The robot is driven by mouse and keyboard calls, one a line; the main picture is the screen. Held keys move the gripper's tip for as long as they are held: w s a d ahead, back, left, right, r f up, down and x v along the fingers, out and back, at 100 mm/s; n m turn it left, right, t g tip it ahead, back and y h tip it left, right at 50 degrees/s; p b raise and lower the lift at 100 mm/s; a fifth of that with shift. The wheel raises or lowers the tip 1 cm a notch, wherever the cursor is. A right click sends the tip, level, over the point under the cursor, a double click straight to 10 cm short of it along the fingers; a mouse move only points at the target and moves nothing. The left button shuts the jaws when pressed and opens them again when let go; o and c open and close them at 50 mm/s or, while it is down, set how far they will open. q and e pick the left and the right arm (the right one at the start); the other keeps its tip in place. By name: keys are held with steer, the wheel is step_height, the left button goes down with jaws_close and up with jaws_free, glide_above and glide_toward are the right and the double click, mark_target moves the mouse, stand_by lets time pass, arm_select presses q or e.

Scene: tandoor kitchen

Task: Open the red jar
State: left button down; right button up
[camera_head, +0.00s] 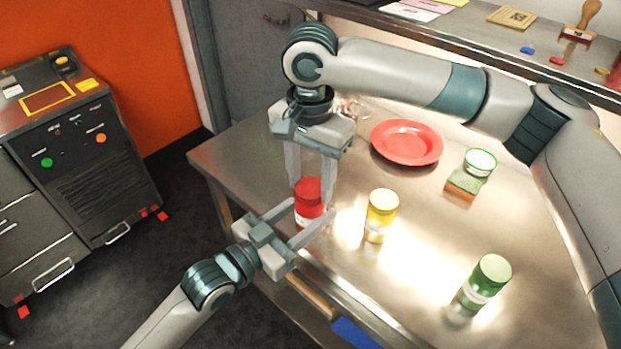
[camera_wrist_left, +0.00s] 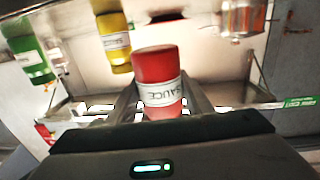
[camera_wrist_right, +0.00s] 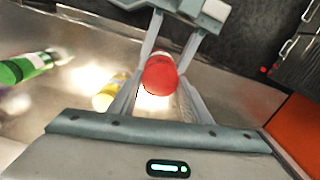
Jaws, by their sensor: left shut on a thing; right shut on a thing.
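The red jar (camera_head: 310,214) stands upright at the near left edge of the metal table, with a white SAUCE label around its body. Its red lid (camera_head: 308,190) is on top; I cannot tell whether it is loose. My left gripper (camera_head: 312,210) comes in low from the side and is shut on the jar's body, as the left wrist view shows the jar (camera_wrist_left: 157,80) between its fingers. My right gripper (camera_head: 310,194) points down from above and is shut on the lid, which also shows from above in the right wrist view (camera_wrist_right: 160,74).
A yellow jar (camera_head: 381,215) stands close to the right of the red jar, and a green jar (camera_head: 485,284) farther right. A red plate (camera_head: 406,142), a sponge (camera_head: 462,188) and a small green-rimmed container (camera_head: 480,162) are farther back. A shelf with stamps runs behind.

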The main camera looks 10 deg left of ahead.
steer(key=n, duration=1.4)
steer(key=shift+w+n, duration=0.1)
steer(key=shift+n, duration=0.3)
steer(key=n, duration=0.9)
steer(key=shift+r, duration=0.1)
steer(key=n, duration=0.8)
steer(key=shift+n, duration=0.4)
steer(key=n, duration=0.5)
